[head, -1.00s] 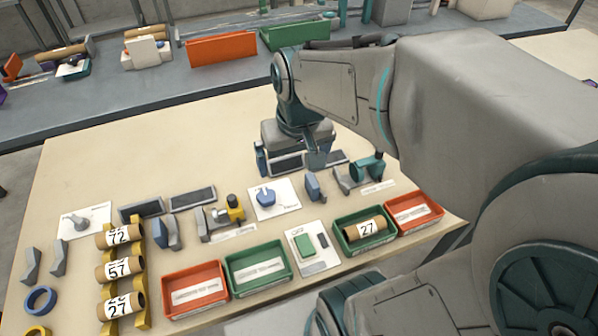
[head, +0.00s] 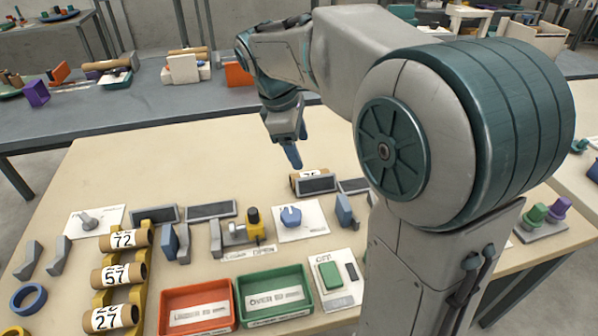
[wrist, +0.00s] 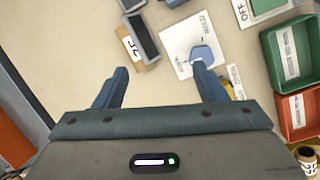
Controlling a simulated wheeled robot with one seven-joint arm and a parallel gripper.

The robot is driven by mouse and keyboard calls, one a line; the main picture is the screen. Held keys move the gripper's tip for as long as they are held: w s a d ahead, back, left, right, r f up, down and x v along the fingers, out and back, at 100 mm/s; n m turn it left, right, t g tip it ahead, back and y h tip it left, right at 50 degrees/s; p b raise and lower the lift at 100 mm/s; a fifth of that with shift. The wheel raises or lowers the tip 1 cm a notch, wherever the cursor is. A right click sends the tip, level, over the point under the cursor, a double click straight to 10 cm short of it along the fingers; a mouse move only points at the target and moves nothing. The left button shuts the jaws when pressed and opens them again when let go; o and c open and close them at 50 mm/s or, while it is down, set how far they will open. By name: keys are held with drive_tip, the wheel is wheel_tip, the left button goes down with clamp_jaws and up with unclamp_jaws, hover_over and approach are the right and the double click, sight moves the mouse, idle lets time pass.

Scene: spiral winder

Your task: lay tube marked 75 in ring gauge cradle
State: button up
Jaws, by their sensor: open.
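A brown tube (head: 309,177) lies on the table behind a dark panel; its label is partly hidden and I cannot read its full number. In the wrist view this tube (wrist: 137,52) also shows, near the left finger. My gripper (head: 294,158) is open and empty, above the table behind and left of the tube. In the wrist view the gripper (wrist: 160,70) has its fingers apart with bare table between them. Two grey notched brackets (head: 57,256) stand at the left near a blue ring (head: 28,299); I cannot tell if they are the ring gauge cradle.
Tubes marked 72 (head: 124,239), 57 (head: 119,274) and 27 (head: 112,318) rest on a yellow rack (head: 100,297). A red bin (head: 163,322) and a green bin (head: 240,310) stand at the front. A blue-knobbed card (head: 302,232) lies mid-table. The table's back left is clear.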

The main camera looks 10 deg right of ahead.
sight(306, 174)
drive_tip(key=w+a+f+n+h+b, duration=0.1)
drive_tip(key=w+a+f+n+b, duration=0.1)
drive_tip(key=w+f+n+b, duration=0.3)
drive_tip(key=shift+g, duration=0.3)
drive_tip(key=d+f, duration=0.1)
drive_tip(key=f, duration=0.1)
drive_tip(key=w+d+f, duration=0.1)
drive_tip(key=d+f, duration=0.1)
drive_tip(key=f, duration=0.1)
drive_tip(key=shift+w+d+f+p, duration=0.2)
drive_tip(key=shift+w+f+p, duration=0.05)
drive_tip(key=shift+f+p, duration=0.1)
drive_tip(key=shift+w+d+b+x, duration=0.1)
drive_tip(key=shift+b+x, duration=0.25)
drive_tip(key=shift+x, duration=1.15)
drive_tip(key=shift+w+d+b+x, duration=0.15)
drive_tip(key=shift+b+x, duration=0.2)
drive_tip(key=shift+x, duration=1.1)
drive_tip(key=shift+r, duration=0.15)
drive_tip(key=shift+c, duration=0.4)
drive_tip(key=c, duration=1.1)
drive_tip(key=shift+o, duration=0.2)
drive_tip(key=shift+r, duration=0.1)
